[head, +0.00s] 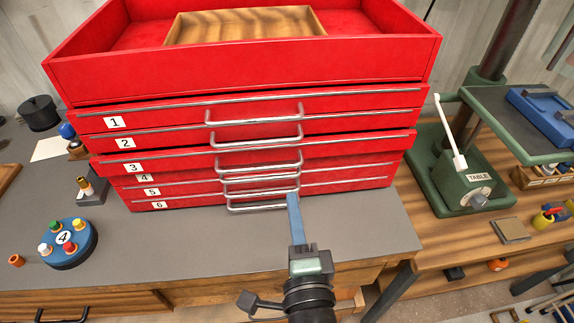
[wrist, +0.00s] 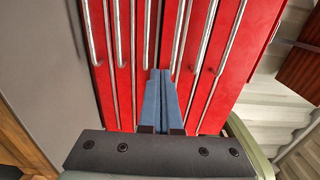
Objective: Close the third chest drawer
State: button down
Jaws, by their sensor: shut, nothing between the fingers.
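The red chest (head: 240,75) stands on a grey worktop, with drawers labelled 1 to 6 down its front. The third drawer (head: 180,166) juts out a little past the drawers below it. Its metal handle (head: 258,168) hangs over the lower handles. My gripper (head: 293,196) is shut and empty, its blue fingers pointing at the chest near the right ends of the lower handles. In the wrist view the fingertips (wrist: 161,72) lie in front of the red drawer fronts, among the handle bars. I cannot tell whether they touch anything.
A wooden tray (head: 245,24) sits in the chest's open top. A round blue block (head: 70,245) with coloured pegs stands on the worktop (head: 180,245) at left. The worktop's front strip is mostly clear.

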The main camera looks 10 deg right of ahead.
aim_at(285, 160)
jog(key=w+p, duration=0.1)
jog(key=w, duration=0.7)
jog(key=shift+p, duration=0.4)
jog(key=shift+w, duration=0.15)
jog(key=shift+w+r, duration=0.1)
jog(key=shift+w, duration=0.9)
jog(key=shift+s+r, duration=0.1)
jog(key=shift+r, duration=0.1)
